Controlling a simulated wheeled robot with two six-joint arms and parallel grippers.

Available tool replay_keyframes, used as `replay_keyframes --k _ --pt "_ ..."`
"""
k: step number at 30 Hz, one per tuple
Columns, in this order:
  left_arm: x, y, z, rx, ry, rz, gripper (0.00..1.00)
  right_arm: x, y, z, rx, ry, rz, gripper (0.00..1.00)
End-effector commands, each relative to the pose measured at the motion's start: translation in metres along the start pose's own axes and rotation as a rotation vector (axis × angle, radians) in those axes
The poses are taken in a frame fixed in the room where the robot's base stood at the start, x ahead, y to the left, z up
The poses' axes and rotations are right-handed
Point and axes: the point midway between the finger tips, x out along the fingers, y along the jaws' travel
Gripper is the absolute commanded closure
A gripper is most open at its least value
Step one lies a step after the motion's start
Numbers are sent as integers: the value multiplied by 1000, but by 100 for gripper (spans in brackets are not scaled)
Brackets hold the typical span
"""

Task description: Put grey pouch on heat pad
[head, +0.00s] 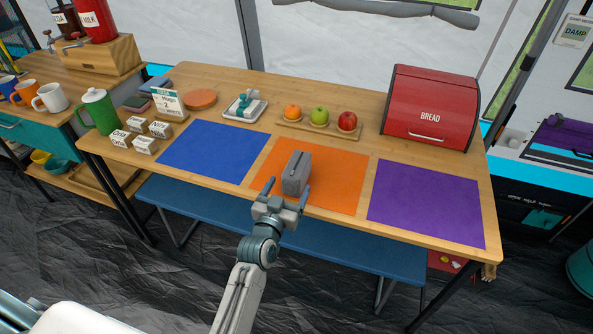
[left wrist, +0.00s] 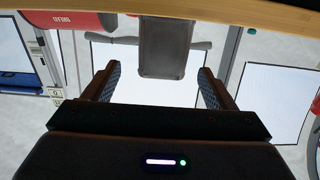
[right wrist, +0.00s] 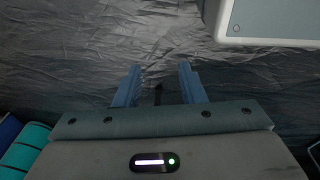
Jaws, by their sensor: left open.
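The grey pouch (head: 297,172) stands upright on the orange mat (head: 340,182) near the table's front. My left gripper (head: 288,190) is open at the pouch's near side, its fingertips pointing towards it. In the left wrist view the pouch (left wrist: 176,48) shows just beyond and between the parted fingers (left wrist: 160,75). I cannot tell whether they touch it. A flat round terracotta disc (head: 200,99), which may be the heat pad, lies at the back left of the table, bare on top. My right gripper (right wrist: 158,85) is open and empty over the dark floor, outside the head view.
A blue mat (head: 213,150) lies left of the orange one, a purple mat (head: 425,203) right. Small labelled blocks (head: 140,135), a sign (head: 168,103) and a green jug (head: 99,110) crowd the left.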

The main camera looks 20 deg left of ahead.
Motion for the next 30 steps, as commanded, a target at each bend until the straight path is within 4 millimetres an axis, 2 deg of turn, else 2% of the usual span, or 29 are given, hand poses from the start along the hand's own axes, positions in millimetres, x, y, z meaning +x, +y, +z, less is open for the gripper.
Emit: replay_keyframes --k 1,7,18,27,30 --pt "7 0 -2 1 0 0 22 2 0 2 1 -3 0 64" --pt "19 -1 -2 2 -1 0 22 10 0 9 2 -4 0 64" --pt "62 -2 -5 1 -1 0 22 37 2 39 5 -13 0 64" --pt "65 -2 -3 1 -2 0 22 40 2 42 5 -13 0 64" --pt "65 -2 -3 1 -2 0 41 40 2 41 5 -14 0 64"
